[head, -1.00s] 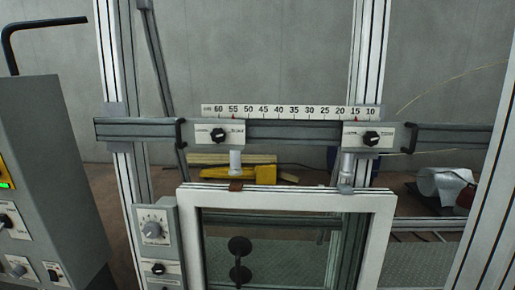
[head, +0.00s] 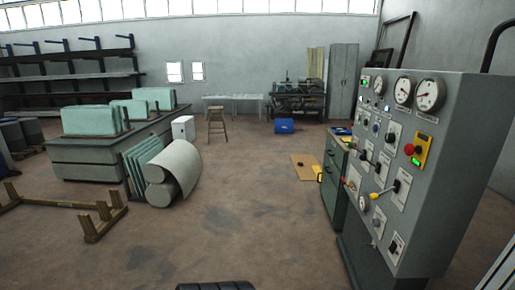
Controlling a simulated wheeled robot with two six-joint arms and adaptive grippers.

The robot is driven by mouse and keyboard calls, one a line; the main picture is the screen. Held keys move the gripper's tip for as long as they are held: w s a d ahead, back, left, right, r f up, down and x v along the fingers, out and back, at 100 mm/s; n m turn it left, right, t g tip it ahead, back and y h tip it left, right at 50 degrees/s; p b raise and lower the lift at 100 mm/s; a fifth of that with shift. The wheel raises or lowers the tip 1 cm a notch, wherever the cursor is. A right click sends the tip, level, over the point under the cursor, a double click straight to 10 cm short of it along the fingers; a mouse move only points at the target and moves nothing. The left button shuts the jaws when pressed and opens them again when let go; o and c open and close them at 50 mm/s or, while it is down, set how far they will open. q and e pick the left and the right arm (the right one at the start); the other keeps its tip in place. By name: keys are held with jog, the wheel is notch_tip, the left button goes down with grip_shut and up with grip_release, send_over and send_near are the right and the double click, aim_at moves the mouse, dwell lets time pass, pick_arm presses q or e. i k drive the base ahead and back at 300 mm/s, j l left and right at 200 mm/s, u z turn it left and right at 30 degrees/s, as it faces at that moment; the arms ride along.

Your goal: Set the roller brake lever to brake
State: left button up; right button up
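A grey-green control console (head: 462,150) stands at the right, its sloped face turned toward the left of the picture. A lever with a yellow knob (head: 375,195) sticks out from a white plate on the lower half of that face. Several other knobs and small levers are on the face, and the labels are too small to read. I cannot tell which one is the roller brake lever or how it is set. Neither of my grippers is in view.
A yellow plate with a red button (head: 409,149) and round gauges (head: 430,95) are on the console. A green drawer cabinet (head: 334,180) stands behind it. Rolled sheets (head: 180,170) and a wooden frame (head: 60,202) lie at the left.

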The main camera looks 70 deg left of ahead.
aim_at(363, 157)
jog(key=u, duration=1.5)
jog(key=i+j+u, duration=0.15)
jog(key=i, duration=1.4)
